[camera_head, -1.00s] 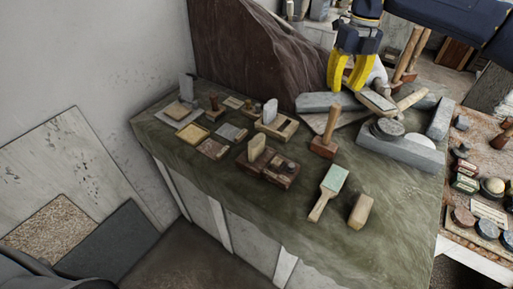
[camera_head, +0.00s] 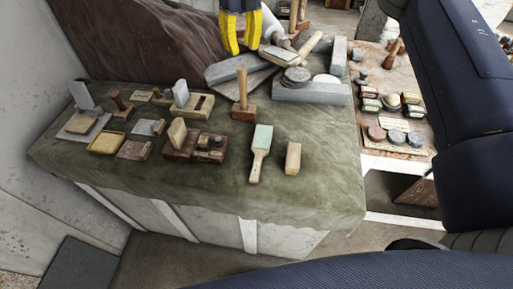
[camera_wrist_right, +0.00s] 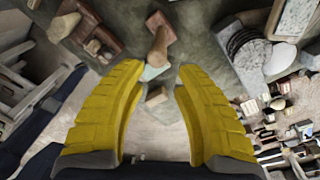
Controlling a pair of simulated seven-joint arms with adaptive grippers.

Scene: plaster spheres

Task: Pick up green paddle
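The green paddle (camera_head: 261,148) lies flat on the cloth-covered table, its pale green face up and its wooden handle toward the front edge. My right gripper (camera_head: 240,50) has yellow fingers, open and empty, and appears above and behind the paddle, near the upright mallet. In the right wrist view, a pale green part of the paddle (camera_wrist_right: 155,72) shows between the open fingers (camera_wrist_right: 153,72), partly hidden behind the wooden mallet handle (camera_wrist_right: 158,45). My left gripper is not in view.
A wooden block (camera_head: 293,158) lies just right of the paddle. The wooden mallet (camera_head: 243,100) stands behind it. Small trays and blocks (camera_head: 195,145) are to the left. Grey stone slabs (camera_head: 310,92) lie behind at right. The cloth (camera_head: 310,195) in front is clear.

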